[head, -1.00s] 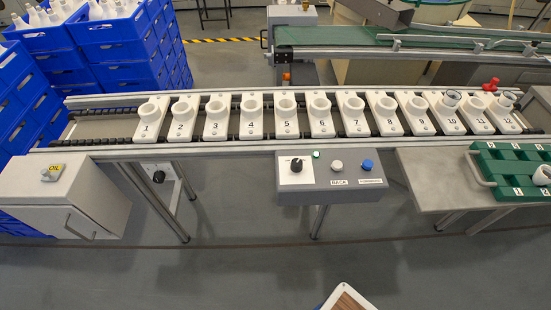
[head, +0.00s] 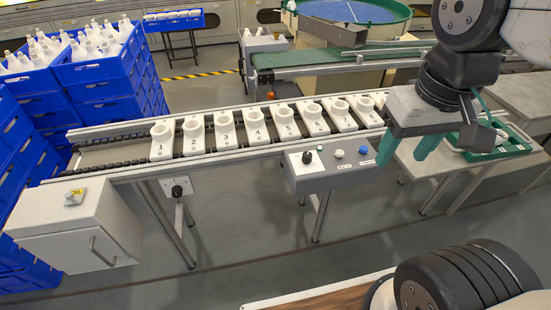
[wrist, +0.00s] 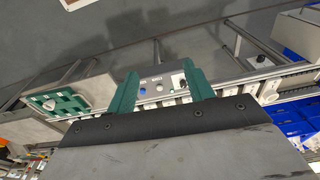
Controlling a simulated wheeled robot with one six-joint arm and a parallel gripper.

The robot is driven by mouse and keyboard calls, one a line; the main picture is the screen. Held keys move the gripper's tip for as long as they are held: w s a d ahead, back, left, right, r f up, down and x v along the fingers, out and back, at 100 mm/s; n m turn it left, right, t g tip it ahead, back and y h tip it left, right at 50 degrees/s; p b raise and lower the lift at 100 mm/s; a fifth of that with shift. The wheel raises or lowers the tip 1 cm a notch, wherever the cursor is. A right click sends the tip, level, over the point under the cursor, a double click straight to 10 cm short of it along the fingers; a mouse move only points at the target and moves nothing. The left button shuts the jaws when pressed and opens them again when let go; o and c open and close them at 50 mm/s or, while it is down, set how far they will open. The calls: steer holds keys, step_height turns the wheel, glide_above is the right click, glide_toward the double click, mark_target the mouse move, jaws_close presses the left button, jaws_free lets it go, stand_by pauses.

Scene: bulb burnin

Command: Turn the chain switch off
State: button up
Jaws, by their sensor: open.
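The grey control box (head: 335,178) hangs on the front of the conveyor. A black rotary knob (head: 308,157) sits on its white plate, with a pale button and a blue button (head: 363,150) to its right. The knob's label is too small to read. A second black knob (head: 177,190) is on a plate below the conveyor, at the left leg. I cannot tell by label which is the chain switch. My gripper (head: 404,157), with green fingers, is open and empty, right of the box. In the wrist view the control box (wrist: 158,71) shows between the fingers, farther off.
Numbered white holders (head: 256,130) line the conveyor. A grey cabinet (head: 78,230) with a yellow-labelled switch stands front left. Blue crates (head: 105,75) with bottles are stacked at left. A green tray (head: 515,146) lies on the right table. The floor before the conveyor is clear.

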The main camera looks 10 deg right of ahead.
steer(key=w+a+f+m, duration=0.1)
steer(key=w+f+m, duration=0.15)
steer(key=w, duration=0.45)
steer(key=w+a+f+m, duration=0.1)
steer(key=w+f+m, duration=0.15)
steer(key=w, duration=0.55)
steer(key=m+g, duration=0.1)
steer(key=m, duration=0.5)
glide_above(307, 154)
steer(key=f, duration=1.4)
steer(key=shift+s+f, duration=0.2)
steer(key=shift+s, duration=0.05)
steer(key=shift+w+f, duration=0.15)
steer(key=shift+f, duration=0.2)
step_height(307, 154, down, 8)
steer(key=shift+r, duration=0.25)
steer(key=c, duration=1)
